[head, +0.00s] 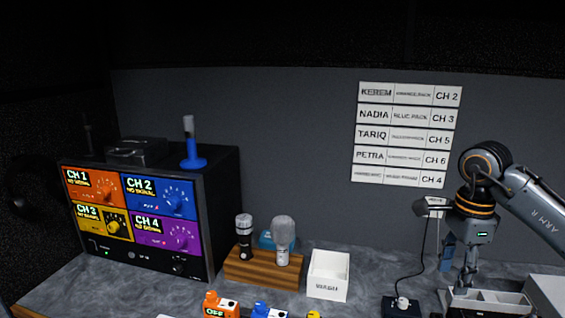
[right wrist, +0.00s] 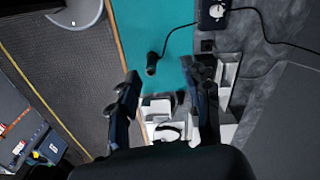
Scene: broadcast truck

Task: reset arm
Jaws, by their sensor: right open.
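My right arm (head: 535,205) comes in from the right. Its gripper (head: 458,262) points down over a white compartmented tray (head: 515,300) on the desk. In the right wrist view the two dark fingers (right wrist: 162,76) stand apart with nothing held between them. White box parts (right wrist: 158,108) show below and between the fingers in that view; whether a finger touches them I cannot tell. My left arm and gripper are not in view.
A rack (head: 150,262) with four coloured channel panels stands left. A wooden block (head: 262,272) holds two microphones, beside a white box (head: 328,270). Coloured packs (head: 220,306) lie at the front edge. A cabled black device (head: 400,308) sits left of the tray.

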